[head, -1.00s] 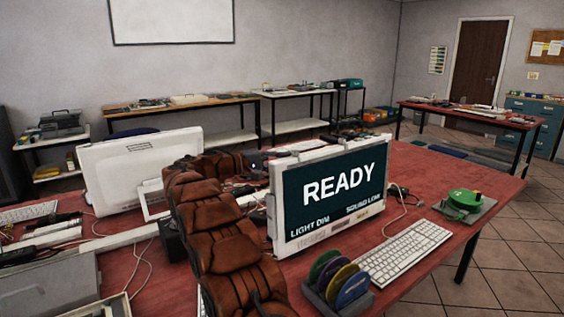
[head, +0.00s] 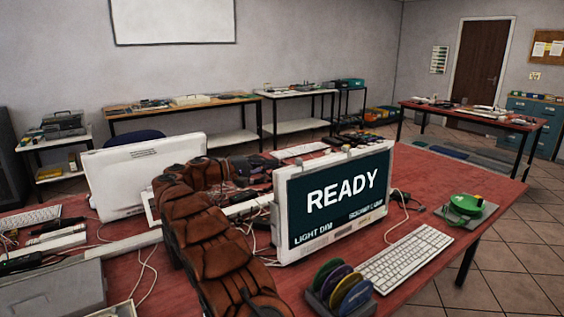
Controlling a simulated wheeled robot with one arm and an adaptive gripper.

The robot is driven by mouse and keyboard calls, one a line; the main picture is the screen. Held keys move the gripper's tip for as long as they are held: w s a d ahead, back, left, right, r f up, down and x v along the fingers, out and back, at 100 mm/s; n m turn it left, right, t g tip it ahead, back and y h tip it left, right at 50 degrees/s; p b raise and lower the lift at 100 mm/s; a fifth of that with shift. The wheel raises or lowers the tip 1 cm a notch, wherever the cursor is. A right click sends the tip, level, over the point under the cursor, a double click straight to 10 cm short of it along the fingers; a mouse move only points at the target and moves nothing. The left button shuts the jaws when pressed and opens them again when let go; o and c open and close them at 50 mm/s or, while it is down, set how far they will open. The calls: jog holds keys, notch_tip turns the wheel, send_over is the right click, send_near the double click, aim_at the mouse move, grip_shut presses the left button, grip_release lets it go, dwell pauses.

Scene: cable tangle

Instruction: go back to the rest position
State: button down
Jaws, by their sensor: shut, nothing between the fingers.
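My arm, in a brown padded cover, rises from the bottom of the head view and bends right behind the near monitor. My gripper (head: 262,166) is a small dark shape at the arm's far end, above the red table. It is shut and holds nothing that I can see. Its fingertips are hard to make out against the dark clutter behind. The near monitor (head: 335,203) stands just to the right of my arm and reads READY, with smaller words below.
The red table (head: 425,175) carries a white keyboard (head: 405,258), a rack of coloured discs (head: 340,290), a green reel (head: 466,205) and a second monitor (head: 140,177) seen from behind. Loose cables lie around my arm. The floor to the right is open.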

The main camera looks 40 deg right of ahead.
jog(key=v, duration=0.6)
jog(key=shift+w+a, duration=0.2)
jog(key=shift+a, duration=0.15)
